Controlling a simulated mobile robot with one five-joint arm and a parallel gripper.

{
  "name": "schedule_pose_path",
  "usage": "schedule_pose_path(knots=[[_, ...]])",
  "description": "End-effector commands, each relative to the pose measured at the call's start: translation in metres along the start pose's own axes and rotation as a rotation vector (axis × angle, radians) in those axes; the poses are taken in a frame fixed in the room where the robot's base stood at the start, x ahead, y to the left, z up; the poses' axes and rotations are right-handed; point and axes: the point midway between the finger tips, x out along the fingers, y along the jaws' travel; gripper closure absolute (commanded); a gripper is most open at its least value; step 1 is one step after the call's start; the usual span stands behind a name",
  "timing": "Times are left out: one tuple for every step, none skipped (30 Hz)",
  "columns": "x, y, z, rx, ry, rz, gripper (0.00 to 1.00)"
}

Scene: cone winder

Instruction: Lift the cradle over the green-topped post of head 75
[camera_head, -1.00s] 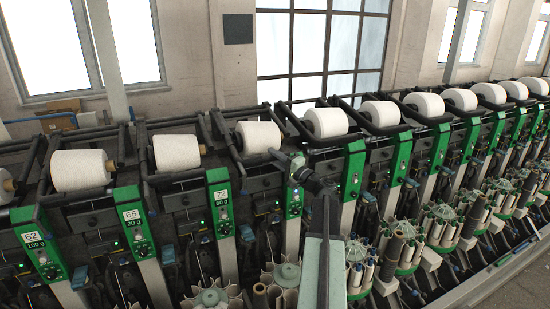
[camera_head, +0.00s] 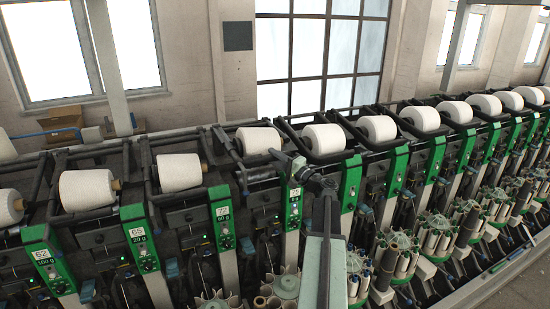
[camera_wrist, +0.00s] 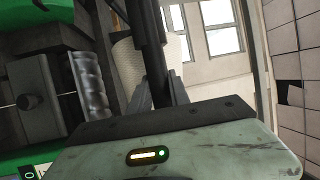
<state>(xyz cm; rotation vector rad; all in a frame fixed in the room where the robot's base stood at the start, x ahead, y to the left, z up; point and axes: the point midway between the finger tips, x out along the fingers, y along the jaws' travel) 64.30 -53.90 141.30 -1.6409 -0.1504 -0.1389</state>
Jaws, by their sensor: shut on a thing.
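Head 75's post has a green top (camera_head: 294,203) with a white number label, just left of my upright forearm. Its cradle (camera_head: 226,146) is a dark bar frame behind and above the post, carrying a white cone (camera_head: 257,141). That cone sits higher than the run of neighbouring cones. My gripper (camera_head: 276,155) is at the front of the cradle, just below the cone. In the wrist view, two grey fingers (camera_wrist: 160,98) are shut on either side of a dark cradle bar (camera_wrist: 150,45), with the cone (camera_wrist: 128,65) behind it. The exact contact is partly hidden.
Head 72's green post (camera_head: 222,222) and its cone (camera_head: 180,172) stand close on the left. Another cone (camera_head: 322,138) in its cradle is close on the right. Bobbin magazines (camera_head: 362,270) line the front below. Above the cradles is free room before the windows.

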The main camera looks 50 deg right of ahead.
Motion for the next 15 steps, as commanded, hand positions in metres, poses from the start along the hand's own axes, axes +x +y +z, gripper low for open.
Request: schedule_pose_path(knots=[[-0.0003,-0.0001,-0.0001,0.0,0.0,0.0,1.0],[-0.0005,0.0008,-0.0001,0.0,0.0,0.0,1.0],[-0.0006,0.0016,-0.0001,0.0,0.0,0.0,1.0],[-0.0006,0.0017,-0.0002,0.0,0.0,0.0,1.0],[-0.0007,0.0018,-0.0002,0.0,0.001,0.0,1.0],[-0.0007,0.002,-0.0002,0.0,0.001,0.001,1.0],[-0.0007,0.002,-0.0002,0.0,0.001,0.001,1.0],[-0.0008,0.0021,-0.0002,0.0,0.001,0.001,0.72],[-0.0008,0.0021,-0.0003,0.0,0.001,0.001,0.61],[-0.0008,0.0021,-0.0003,0.0,0.001,0.001,0.56],[-0.0008,0.0021,-0.0003,0.0,0.001,0.001,0.56],[-0.0008,0.0021,-0.0004,0.0,0.001,0.001,0.56],[-0.0008,0.0021,-0.0004,0.0,0.001,0.001,0.56],[-0.0008,0.002,-0.0004,0.0,0.001,0.001,0.56],[-0.0008,0.002,-0.0004,0.0,0.001,0.001,0.56]])
